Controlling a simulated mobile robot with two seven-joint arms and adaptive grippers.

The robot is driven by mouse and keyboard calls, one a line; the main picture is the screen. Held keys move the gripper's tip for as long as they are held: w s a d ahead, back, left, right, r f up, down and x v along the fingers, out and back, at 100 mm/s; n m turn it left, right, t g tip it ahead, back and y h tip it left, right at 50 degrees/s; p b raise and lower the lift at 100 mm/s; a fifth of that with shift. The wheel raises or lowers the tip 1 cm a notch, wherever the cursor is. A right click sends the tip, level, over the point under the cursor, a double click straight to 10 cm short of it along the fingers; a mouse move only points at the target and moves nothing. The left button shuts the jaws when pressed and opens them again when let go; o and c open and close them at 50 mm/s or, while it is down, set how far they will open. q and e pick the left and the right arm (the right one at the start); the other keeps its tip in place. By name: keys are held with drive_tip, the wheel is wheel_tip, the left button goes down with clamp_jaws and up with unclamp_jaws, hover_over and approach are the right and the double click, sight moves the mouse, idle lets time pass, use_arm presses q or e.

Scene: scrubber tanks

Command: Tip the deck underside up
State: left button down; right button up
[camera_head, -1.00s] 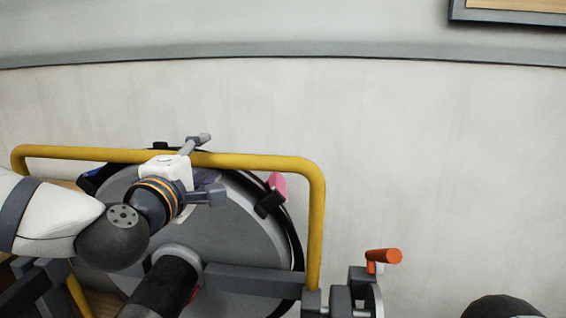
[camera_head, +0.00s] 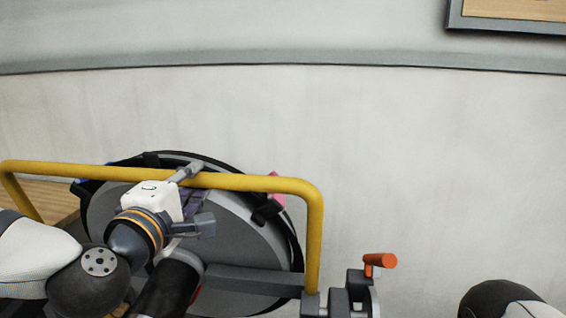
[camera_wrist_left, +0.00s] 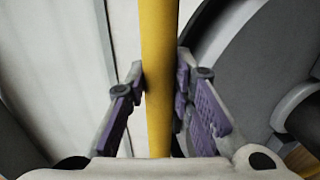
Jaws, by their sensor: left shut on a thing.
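The deck is a large round grey disc (camera_head: 235,240) with a dark rim, standing steeply tilted at the lower left of the head view. A yellow tubular bar (camera_head: 262,184) runs across in front of its upper part and bends down at both sides. My left gripper (camera_head: 188,180) is shut on the top run of this bar, left of its middle. In the left wrist view the yellow bar (camera_wrist_left: 159,70) passes between the purple-padded fingers (camera_wrist_left: 160,95). My gripper and arm hide part of the disc. My right gripper is not in view.
An orange handle (camera_head: 380,261) on a grey crank-like mechanism (camera_head: 352,295) stands right of the deck. Small black clips and a pink tab (camera_head: 277,199) sit at the disc's rim. A pale wall (camera_head: 430,160) is behind, with open space in front at right.

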use_arm(q)
drive_tip(key=shift+s+a+f, duration=0.1)
drive_tip(key=shift+s+f, duration=0.05)
drive_tip(key=shift+s, duration=0.9)
drive_tip(key=shift+s+f, duration=0.1)
drive_tip(key=shift+f, duration=0.05)
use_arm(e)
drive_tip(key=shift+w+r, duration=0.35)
use_arm(q)
drive_tip(key=s+a+f+p, duration=0.1)
drive_tip(key=s+f+p, duration=0.1)
drive_tip(key=s, duration=0.5)
drive_tip(key=shift+f+p, duration=0.2)
drive_tip(key=shift+p, duration=0.4)
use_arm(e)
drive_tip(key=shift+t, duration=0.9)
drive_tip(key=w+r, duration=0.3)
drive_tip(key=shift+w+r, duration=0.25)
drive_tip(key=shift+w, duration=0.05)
